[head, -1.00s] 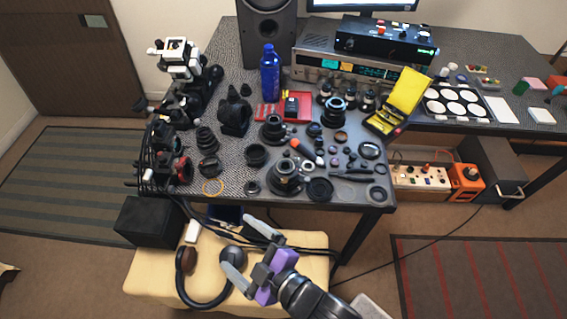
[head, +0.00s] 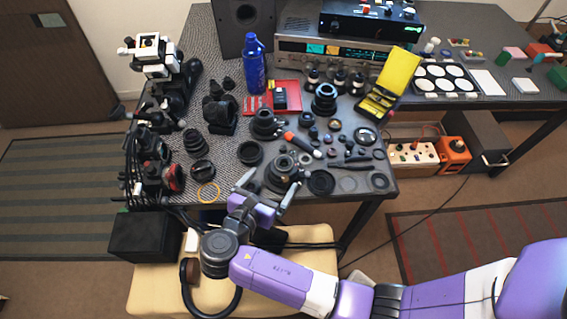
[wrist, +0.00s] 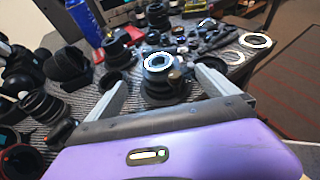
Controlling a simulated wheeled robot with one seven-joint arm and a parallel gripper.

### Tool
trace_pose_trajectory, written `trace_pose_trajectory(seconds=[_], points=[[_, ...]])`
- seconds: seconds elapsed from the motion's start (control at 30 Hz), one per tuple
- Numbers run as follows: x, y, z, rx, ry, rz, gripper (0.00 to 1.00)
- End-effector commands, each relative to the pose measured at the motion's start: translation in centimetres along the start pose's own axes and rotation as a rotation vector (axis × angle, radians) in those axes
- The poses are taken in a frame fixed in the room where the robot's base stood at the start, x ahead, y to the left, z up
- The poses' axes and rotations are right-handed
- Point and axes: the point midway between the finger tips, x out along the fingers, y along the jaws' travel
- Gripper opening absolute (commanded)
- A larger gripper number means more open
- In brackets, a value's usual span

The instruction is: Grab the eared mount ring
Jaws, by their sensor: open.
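A dark, squat lens barrel assembly (head: 284,176) stands near the front edge of the table. In the wrist view it is the lens barrel (wrist: 165,90) ahead, with a bright-rimmed ring (wrist: 159,62) on its top. This looks like the eared mount ring, but I cannot make out its ears clearly. My gripper (head: 266,190) is open and empty at the table's front edge, with its fingers pointing toward this barrel. In the wrist view my gripper (wrist: 160,80) has one finger on each side of the barrel; I cannot tell whether either touches it.
The table is crowded. A blue bottle (head: 254,65) stands behind. A cushioned stool (head: 310,285) is below the front edge.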

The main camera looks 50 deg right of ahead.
Motion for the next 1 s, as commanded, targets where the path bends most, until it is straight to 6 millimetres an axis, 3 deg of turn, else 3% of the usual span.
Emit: trace_pose_trajectory(seconds=[0.53,0.87,1.0], points=[[6.5,0.0,0.4,0.001,0.002,-0.001,0.98],[7.4,0.1,0.3,0.002,0.003,0.002,0.98],[7.3,0.1,0.3,0.002,0.003,0.002,0.74]])
